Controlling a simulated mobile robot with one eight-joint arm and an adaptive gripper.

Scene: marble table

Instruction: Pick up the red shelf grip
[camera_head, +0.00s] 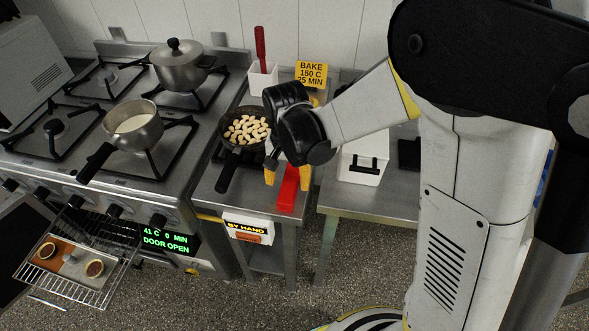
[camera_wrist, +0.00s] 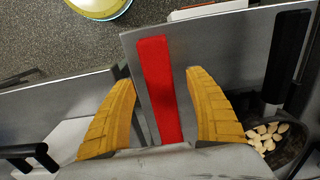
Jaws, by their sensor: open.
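The red shelf grip (camera_head: 289,188) is a long flat red bar. It lies on the steel counter near its front edge, right of the pan. In the wrist view the red shelf grip (camera_wrist: 160,88) runs lengthwise between my two yellow fingers. My gripper (camera_head: 287,177) is open above the bar, one finger on each side, with the bar apparently untouched. In the wrist view my gripper (camera_wrist: 160,105) shows its fingers spread wide, with counter visible on both sides of the bar. The far end of the bar is partly hidden by my wrist in the head view.
A black pan (camera_head: 246,130) of pale nuts stands just left, its handle (camera_head: 228,172) pointing to the front. A white box (camera_head: 362,163) with a black handle is on the right. A white holder (camera_head: 263,80) and yellow sign (camera_head: 311,74) stand behind. An oven rack (camera_head: 75,275) sticks out left.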

